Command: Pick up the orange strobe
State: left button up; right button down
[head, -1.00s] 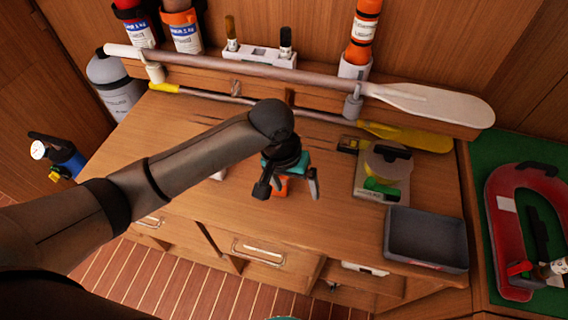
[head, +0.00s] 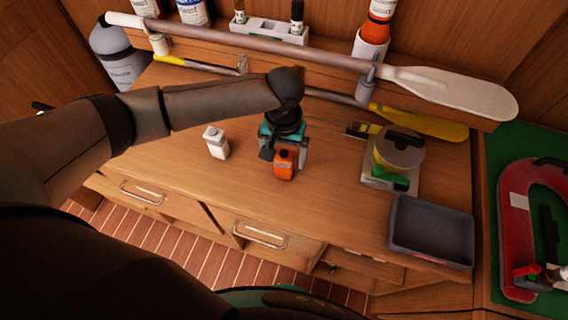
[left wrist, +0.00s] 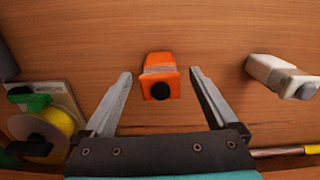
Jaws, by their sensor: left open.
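The orange strobe (head: 284,165) stands on the wooden desk near its middle, with a dark round knob on it. In the left wrist view the orange strobe (left wrist: 160,76) lies between and just beyond the tips of my two fingers, with a pale band around it. My left gripper (head: 283,150) is over the desk right behind the strobe, and it is open and empty. In the left wrist view its fingers (left wrist: 160,75) are spread to either side of the strobe, with gaps showing. My right gripper is not in view.
A grey tray (head: 432,231) and a yellow line spool (head: 399,150) are to the right. A paddle (head: 440,92) crosses the back. The desk front is clear.

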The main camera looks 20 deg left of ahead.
aim_at(284, 167)
pick_arm(q)
jog(key=shift+w+f+b, duration=0.15)
jog(key=shift+f+b, duration=0.35)
jog(key=shift+f, duration=2.4)
grip_shut()
jog(key=shift+r, duration=0.1)
